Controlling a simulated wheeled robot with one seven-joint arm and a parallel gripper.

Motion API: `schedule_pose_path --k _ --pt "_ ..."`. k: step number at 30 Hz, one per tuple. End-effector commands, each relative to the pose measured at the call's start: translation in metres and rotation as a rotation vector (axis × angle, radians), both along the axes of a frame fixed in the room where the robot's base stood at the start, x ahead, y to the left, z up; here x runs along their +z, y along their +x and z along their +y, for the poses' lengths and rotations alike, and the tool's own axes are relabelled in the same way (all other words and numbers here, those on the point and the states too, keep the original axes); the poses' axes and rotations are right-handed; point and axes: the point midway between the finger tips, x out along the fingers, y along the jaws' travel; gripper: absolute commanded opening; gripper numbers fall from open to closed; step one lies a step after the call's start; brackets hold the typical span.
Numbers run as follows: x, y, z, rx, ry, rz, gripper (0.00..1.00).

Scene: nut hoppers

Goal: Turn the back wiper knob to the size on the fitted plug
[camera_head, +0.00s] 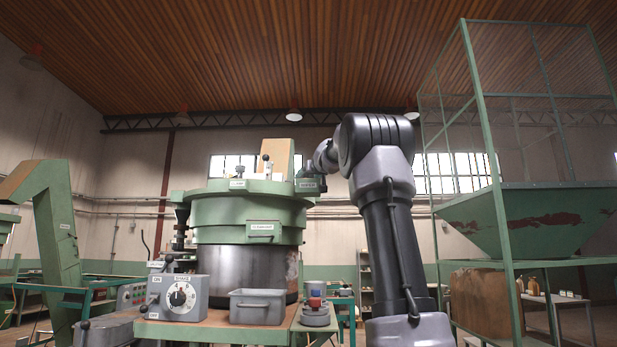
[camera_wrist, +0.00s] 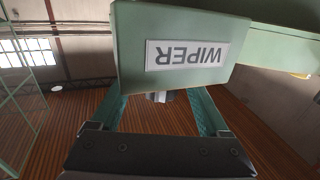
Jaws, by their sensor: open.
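A green block labelled WIPER (camera_wrist: 185,55) fills the top of the wrist view, its lettering upside down. A small grey part (camera_wrist: 160,97), probably a wiper knob, shows below the block, between the two teal fingers of my gripper (camera_wrist: 160,105). The fingers are apart; the block hides their tips, and I cannot tell whether they touch the part. In the head view the labelled block (camera_head: 308,185) sits on the right rim of the green bowl (camera_head: 245,208), with my wrist above it. I cannot make out a fitted plug's size or the knob's setting.
A grey dial box (camera_head: 178,298) and a grey bin (camera_head: 257,306) sit on the bench in front. A green hopper frame (camera_head: 490,200) stands at right.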

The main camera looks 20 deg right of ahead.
Motion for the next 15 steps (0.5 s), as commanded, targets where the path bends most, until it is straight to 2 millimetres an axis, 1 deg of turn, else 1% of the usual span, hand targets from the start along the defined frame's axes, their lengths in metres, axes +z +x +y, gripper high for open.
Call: schedule_pose_path --k 8,11,14,15 --pt "0.001 -0.002 0.000 0.000 0.000 -0.001 0.78" --pt "0.001 -0.010 0.001 -0.001 0.001 -0.002 0.78" --pt "0.002 -0.026 0.003 -0.001 0.001 -0.002 0.78" --pt "0.002 -0.034 0.004 -0.002 -0.001 -0.003 0.78"
